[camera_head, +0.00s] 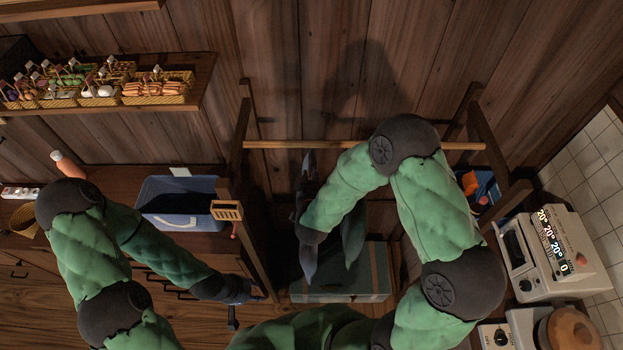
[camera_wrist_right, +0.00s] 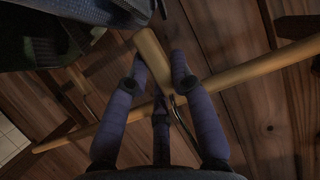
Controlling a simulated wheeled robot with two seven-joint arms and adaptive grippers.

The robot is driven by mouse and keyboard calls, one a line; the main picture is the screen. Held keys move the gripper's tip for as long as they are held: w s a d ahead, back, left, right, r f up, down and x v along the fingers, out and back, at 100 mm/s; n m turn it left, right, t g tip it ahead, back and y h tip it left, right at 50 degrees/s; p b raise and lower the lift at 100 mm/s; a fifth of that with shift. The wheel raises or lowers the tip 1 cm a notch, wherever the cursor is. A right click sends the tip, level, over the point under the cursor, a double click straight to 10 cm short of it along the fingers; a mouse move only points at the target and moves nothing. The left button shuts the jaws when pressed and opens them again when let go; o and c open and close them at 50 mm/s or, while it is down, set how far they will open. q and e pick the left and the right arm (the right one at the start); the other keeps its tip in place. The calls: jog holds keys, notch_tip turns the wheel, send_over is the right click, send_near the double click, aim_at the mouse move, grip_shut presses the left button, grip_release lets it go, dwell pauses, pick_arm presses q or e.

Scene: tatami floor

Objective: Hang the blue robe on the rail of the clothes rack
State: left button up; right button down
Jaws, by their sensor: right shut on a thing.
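The clothes rack's wooden rail (camera_head: 290,145) runs across the middle of the head view; the rail (camera_wrist_right: 255,67) also crosses the right wrist view diagonally. The blue robe (camera_head: 304,262) looks dark blue-grey and hangs below the rail near its left part, partly hidden by my right forearm. In the right wrist view, the robe (camera_wrist_right: 50,25) fills the upper left corner. My right gripper (camera_wrist_right: 158,62) is shut on the wooden hanger (camera_wrist_right: 150,50), its metal hook close to the rail. Whether the hook touches the rail cannot be told. My left gripper (camera_head: 247,306) is open and empty, low at the left.
A blue bin (camera_head: 180,222) stands on the counter left of the rack. A shelf with several food baskets (camera_head: 158,90) is at upper left. A green-grey box (camera_head: 340,295) lies under the rack.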

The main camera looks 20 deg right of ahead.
jog(key=shift+w+d+r, duration=0.1)
jog(key=shift+w+d, duration=0.25)
jog(key=shift+w, duration=0.8)
jog(key=shift+w+d, duration=0.3)
jog(key=shift+w, duration=0.9)
jog(key=shift+w+d+r, duration=0.1)
jog(key=shift+w+d, duration=0.25)
jog(key=shift+w, duration=0.8)
jog(key=shift+w+f, duration=0.15)
jog(key=shift+f+b, duration=1.1)
jog(key=shift+b, duration=0.05)
jog(key=c, duration=1)
grip_release()
jog(key=shift+c, duration=0.2)
jog(key=shift+o, duration=0.2)
jog(key=shift+f, duration=0.15)
jog(key=v, duration=1.2)
